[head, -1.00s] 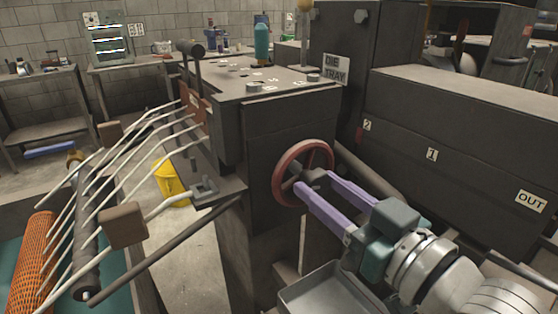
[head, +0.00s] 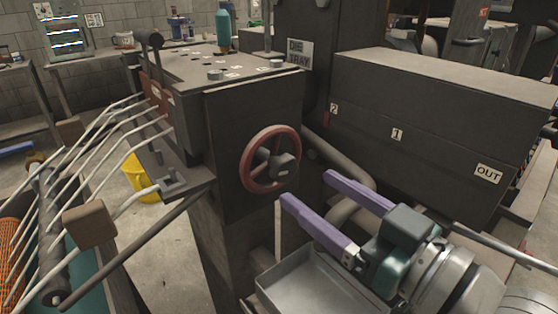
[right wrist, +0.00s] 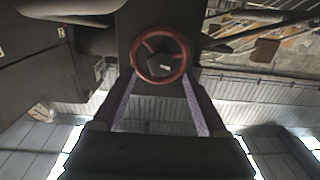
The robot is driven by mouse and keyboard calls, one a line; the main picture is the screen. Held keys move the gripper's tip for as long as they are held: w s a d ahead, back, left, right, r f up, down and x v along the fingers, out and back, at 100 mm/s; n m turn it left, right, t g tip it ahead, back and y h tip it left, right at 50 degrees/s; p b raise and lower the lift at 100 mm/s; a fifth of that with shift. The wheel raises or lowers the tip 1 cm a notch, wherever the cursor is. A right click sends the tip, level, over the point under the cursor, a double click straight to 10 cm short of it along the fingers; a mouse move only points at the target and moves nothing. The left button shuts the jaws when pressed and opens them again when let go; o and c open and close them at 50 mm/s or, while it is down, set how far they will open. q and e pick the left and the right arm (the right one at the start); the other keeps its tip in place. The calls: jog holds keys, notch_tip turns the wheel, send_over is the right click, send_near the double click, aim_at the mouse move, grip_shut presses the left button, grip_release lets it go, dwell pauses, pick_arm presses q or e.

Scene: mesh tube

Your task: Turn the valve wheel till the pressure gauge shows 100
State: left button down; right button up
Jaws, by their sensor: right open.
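The red valve wheel (head: 281,168) is mounted upright on the front of a dark machine housing, with a dark hub at its middle. My right gripper (head: 307,189) is open and empty, its two purple fingers pointing toward the wheel from the lower right. The fingertips are apart from the wheel. In the right wrist view the wheel (right wrist: 165,66) shows ahead, between and beyond the fingers of the open gripper (right wrist: 159,80). I cannot make out a pressure gauge in either view. My left gripper is not in view.
A metal tray (head: 310,283) lies below my right gripper. A thick pipe (head: 340,160) runs behind the fingers. A long dark box (head: 440,125) marked OUT stands to the right. White rods (head: 95,165) spread at the left, and a yellow bucket (head: 138,180) stands behind them.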

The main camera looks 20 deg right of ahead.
jog(key=shift+v, duration=2.35)
jog(key=s+d+f+m+g+h+p, duration=0.1)
jog(key=s+f+m+g+h+p, duration=0.15)
jog(key=s+g+h, duration=0.75)
jog(key=s+r+g+y+p, duration=0.1)
jog(key=s+r+y+p, duration=0.1)
jog(key=r+p, duration=1.6)
jog(key=s+r+g+y+p, duration=0.2)
jog(key=s+r+p, duration=0.1)
jog(key=r+p, duration=1.6)
jog(key=shift+s+d+r, duration=0.15)
jog(key=shift+s+d, duration=0.1)
jog(key=shift+n, duration=0.25)
